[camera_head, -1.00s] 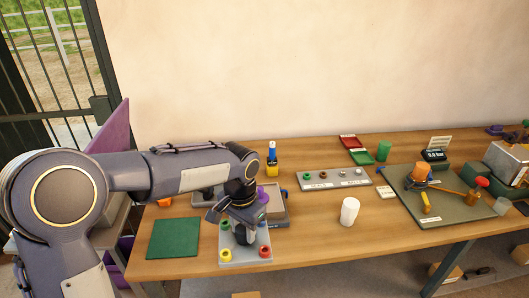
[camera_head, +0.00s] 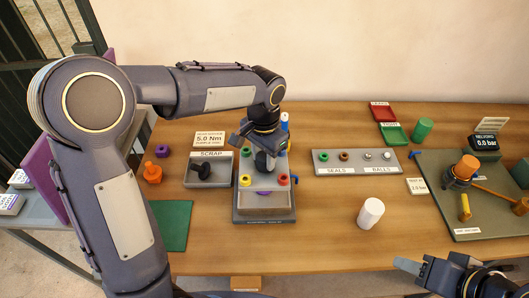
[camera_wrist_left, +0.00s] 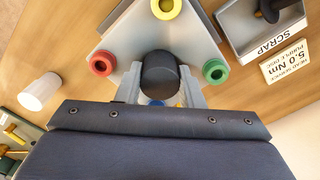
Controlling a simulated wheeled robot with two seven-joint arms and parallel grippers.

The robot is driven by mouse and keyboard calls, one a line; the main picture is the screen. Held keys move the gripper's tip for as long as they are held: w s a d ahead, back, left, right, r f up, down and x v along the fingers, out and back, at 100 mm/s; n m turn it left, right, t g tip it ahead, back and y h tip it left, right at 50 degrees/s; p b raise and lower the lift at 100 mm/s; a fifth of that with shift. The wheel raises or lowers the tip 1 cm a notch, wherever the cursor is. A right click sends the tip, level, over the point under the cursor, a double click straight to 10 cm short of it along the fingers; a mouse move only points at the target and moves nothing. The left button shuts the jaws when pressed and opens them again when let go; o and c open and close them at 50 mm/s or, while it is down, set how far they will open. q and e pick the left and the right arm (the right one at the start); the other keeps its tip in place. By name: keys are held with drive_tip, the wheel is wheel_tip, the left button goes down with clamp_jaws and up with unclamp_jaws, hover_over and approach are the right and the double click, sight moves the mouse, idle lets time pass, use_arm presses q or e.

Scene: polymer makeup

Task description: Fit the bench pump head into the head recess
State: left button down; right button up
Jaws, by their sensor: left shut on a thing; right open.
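The bench pump head is a light grey plate (camera_head: 262,183) with a dark central knob (camera_wrist_left: 160,73) and yellow, red and green ports. My left gripper (camera_head: 264,161) is shut on the knob; the wrist view shows its fingers on both sides (camera_wrist_left: 160,92). The plate is over a grey fixture (camera_head: 265,214), whose front wall shows below it. The head recess is hidden, and I cannot tell whether the plate touches the fixture. My right gripper (camera_head: 408,266) is open and empty at the lower right.
A scrap tray (camera_head: 194,181) holding a dark part stands left of the fixture. A seals and balls tray (camera_head: 340,168) lies to the right, a white cup (camera_head: 371,213) in front of it. A pump board (camera_head: 466,231) is further right. An orange part (camera_head: 152,173) stands left.

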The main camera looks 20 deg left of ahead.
sight(264, 174)
use_arm(q)
drive_tip(key=shift+w+f, duration=0.1)
drive_tip(key=shift+f+b, duration=1.95)
drive_tip(key=shift+f, duration=0.9)
drive_tip(key=shift+f+b, duration=0.75)
drive_tip(key=shift+f, duration=0.2)
drive_tip(key=c, duration=0.9)
unclamp_jaws()
drive_tip(key=shift+r, duration=0.1)
